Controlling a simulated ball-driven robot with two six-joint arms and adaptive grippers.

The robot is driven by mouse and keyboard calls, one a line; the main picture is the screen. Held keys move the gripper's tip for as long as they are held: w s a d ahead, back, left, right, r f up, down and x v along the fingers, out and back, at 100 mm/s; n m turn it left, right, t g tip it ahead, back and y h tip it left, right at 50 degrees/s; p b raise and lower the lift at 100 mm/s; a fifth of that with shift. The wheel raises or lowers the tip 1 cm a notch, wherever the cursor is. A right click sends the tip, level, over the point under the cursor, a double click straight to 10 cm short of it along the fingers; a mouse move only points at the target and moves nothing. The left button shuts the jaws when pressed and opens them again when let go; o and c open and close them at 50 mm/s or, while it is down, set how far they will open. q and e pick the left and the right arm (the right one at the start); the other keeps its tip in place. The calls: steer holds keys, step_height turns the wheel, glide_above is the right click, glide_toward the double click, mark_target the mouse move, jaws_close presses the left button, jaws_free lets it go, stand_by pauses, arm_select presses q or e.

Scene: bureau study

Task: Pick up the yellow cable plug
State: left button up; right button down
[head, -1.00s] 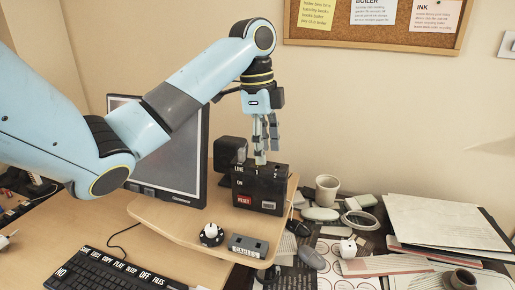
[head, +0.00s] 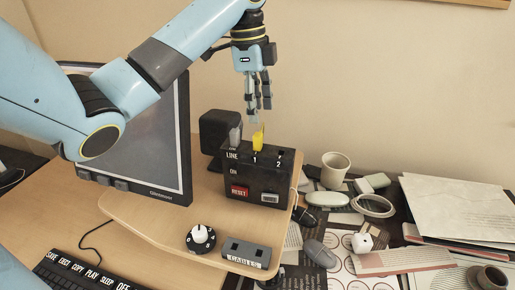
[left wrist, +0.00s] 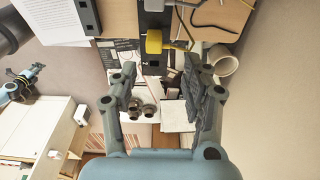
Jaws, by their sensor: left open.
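The yellow cable plug (head: 258,138) stands upright in the top of a black box (head: 258,187), at the slot marked 1. It also shows in the left wrist view (left wrist: 154,42), beyond the fingertips near the top. My left gripper (head: 258,112) is open, pointing down just above the plug. Its fingers look empty, and I cannot tell the exact gap to the plug. In the left wrist view the two fingers (left wrist: 160,75) are spread wide. A small blue and black arm end, likely my right gripper (left wrist: 24,84), shows at the left edge there; its fingers are unclear.
A grey plug (head: 236,137) stands beside the yellow one, near LINE. Slot 2 (head: 280,152) looks empty. A monitor (head: 140,135) stands left of the box. A dial (head: 201,238) and CABLES block (head: 246,253) sit in front. A mug (head: 335,167) and papers lie right.

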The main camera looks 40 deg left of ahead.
mark_target(257, 134)
arm_select(q)
steer(key=f, duration=0.2)
steer(key=f+p, duration=0.1)
steer(key=f, duration=0.4)
steer(key=shift+s+d, duration=0.35)
steer(key=shift+f, duration=0.2)
steer(key=c, duration=0.8)
steer(key=shift+c, duration=0.6)
